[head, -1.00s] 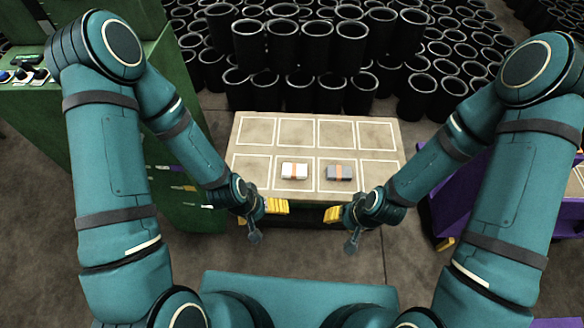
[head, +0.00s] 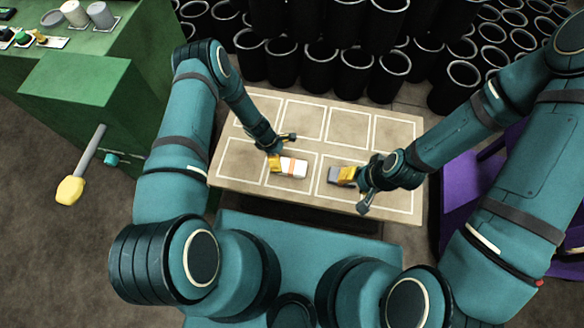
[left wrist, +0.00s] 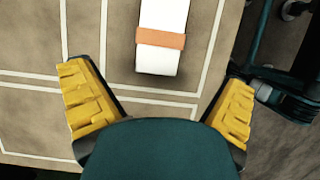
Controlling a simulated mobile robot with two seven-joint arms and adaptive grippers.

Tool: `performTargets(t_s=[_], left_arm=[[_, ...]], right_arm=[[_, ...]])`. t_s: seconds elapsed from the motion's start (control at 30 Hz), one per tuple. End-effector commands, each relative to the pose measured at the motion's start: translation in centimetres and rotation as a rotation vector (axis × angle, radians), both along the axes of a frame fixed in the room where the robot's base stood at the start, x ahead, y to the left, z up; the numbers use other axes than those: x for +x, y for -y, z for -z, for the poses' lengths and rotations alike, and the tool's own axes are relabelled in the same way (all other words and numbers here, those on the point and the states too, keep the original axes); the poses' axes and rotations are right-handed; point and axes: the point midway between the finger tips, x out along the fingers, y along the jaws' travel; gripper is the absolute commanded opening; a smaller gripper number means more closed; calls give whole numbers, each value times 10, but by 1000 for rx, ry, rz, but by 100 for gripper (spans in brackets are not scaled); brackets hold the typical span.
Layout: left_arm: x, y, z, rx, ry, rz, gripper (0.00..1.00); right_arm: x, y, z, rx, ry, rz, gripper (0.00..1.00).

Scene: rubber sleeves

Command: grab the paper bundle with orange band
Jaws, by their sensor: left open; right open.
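The white paper bundle (head: 299,168) with an orange band lies on the table in a front-row outlined square. In the left wrist view the bundle (left wrist: 165,14) sits ahead, between the lines of my two fingers and beyond their tips. My left gripper (head: 276,163) is open and empty at the bundle's left end; its spread yellow fingers (left wrist: 156,75) fill both sides of the wrist view.
The tan table (head: 240,192) is marked with white squares; its back row (head: 345,126) is clear. Black tubes (head: 320,68) stand behind it. A green machine (head: 80,85) is at left, and a purple structure (head: 459,190) is at right.

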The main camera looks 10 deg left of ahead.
Motion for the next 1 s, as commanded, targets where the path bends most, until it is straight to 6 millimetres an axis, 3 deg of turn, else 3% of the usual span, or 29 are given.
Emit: performTargets(t_s=[0.13,0.47,0.7,1.0], left_arm=[[0,11,27,1,1,2,100],[0,21,50,2,2,4,100],[0,35,82,3,2,5,100],[0,38,89,2,2,3,100]], right_arm=[[-1,0,7,0,-3,-2,47],[-1,0,12,0,-1,-3,47],[1,0,22,-1,3,-1,47],[2,0,23,-1,4,0,47]])
